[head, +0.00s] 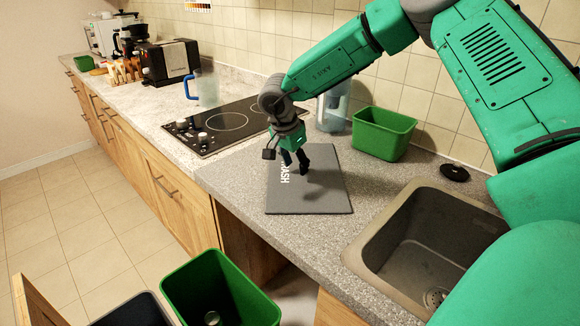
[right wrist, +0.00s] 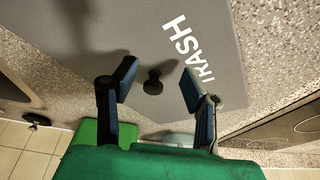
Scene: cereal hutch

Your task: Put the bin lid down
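The bin lid (head: 325,194) is a flat dark grey panel with white lettering, lying on the counter between the cooktop and the sink. It also shows in the right wrist view (right wrist: 215,40), with a small dark knob (right wrist: 153,82) on it. My right gripper (head: 295,162) is above the lid, pointing down. In the right wrist view its two fingers (right wrist: 158,85) are spread apart, with the knob seen in the gap between them and nothing gripped. Whether the fingertips touch the lid I cannot tell. My left gripper is not in view.
A green tub (head: 383,134) and a clear pitcher (head: 333,108) stand behind the lid. The sink (head: 425,245) is at right, the cooktop (head: 225,122) at left. Below the counter, a pulled-out drawer holds an open green bin (head: 215,285) and a dark bin (head: 135,312).

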